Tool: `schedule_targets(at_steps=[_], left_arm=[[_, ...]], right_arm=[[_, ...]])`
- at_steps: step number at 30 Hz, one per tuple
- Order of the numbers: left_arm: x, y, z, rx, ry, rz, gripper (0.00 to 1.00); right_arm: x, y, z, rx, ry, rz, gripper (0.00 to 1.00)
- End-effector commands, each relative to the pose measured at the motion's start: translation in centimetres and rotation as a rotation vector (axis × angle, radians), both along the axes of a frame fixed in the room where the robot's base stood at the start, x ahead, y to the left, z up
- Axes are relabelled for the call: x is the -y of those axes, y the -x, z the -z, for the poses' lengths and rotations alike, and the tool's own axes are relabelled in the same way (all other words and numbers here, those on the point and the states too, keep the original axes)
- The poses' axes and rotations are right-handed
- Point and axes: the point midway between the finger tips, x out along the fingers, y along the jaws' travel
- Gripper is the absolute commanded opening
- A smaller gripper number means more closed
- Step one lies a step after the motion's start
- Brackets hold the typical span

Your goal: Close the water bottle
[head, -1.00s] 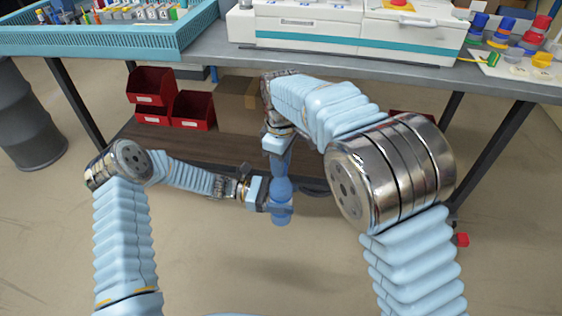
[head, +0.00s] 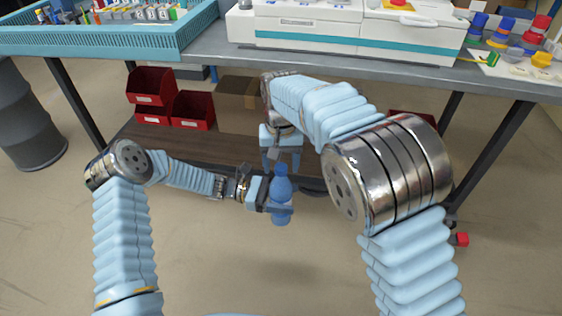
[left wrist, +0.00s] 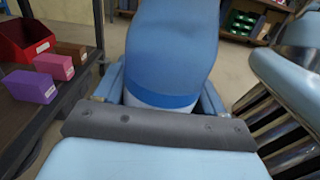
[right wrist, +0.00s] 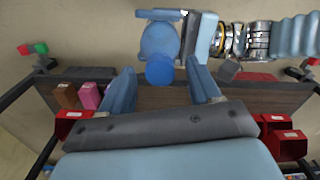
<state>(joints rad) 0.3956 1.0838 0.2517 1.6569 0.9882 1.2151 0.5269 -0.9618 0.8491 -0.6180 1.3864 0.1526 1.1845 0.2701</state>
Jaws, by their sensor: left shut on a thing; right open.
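The blue water bottle (head: 280,212) stands upright in the air, held at its body by my left gripper (head: 277,208), which is shut on it. It fills the middle of the left wrist view (left wrist: 170,50). A darker blue round cap (right wrist: 160,72) shows at the bottle's top in the right wrist view; it appears seated on the neck, but I cannot tell how tight. My right gripper (head: 282,162) points down over the bottle's top, open, with one finger on each side and gaps to the cap in the right wrist view.
A grey workbench (head: 330,67) stands behind, with a teal tray (head: 110,40) and a white machine (head: 350,30) on top. Red bins (head: 192,108) and a cardboard box (head: 238,92) sit on its lower wooden shelf. The floor in front is clear.

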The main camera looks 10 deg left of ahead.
Motion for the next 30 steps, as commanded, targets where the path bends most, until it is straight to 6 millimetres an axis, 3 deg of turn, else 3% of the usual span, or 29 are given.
schedule_targets(at_steps=[5, 21, 30], left_arm=[[0.0, 0.0, -0.1, 0.000, 0.001, 0.000, 0.00], [0.0, 0.0, -0.1, 0.000, 0.001, 0.000, 0.00], [0.0, 0.0, -0.1, 0.000, 0.001, 0.000, 0.00]], right_arm=[[0.0, 0.0, -0.8, 0.000, -0.002, -0.001, 0.62], [0.0, -0.1, -10.7, 0.001, -0.001, 0.000, 0.62], [0.0, 0.0, -12.0, 0.000, 0.000, 0.000, 0.62]])
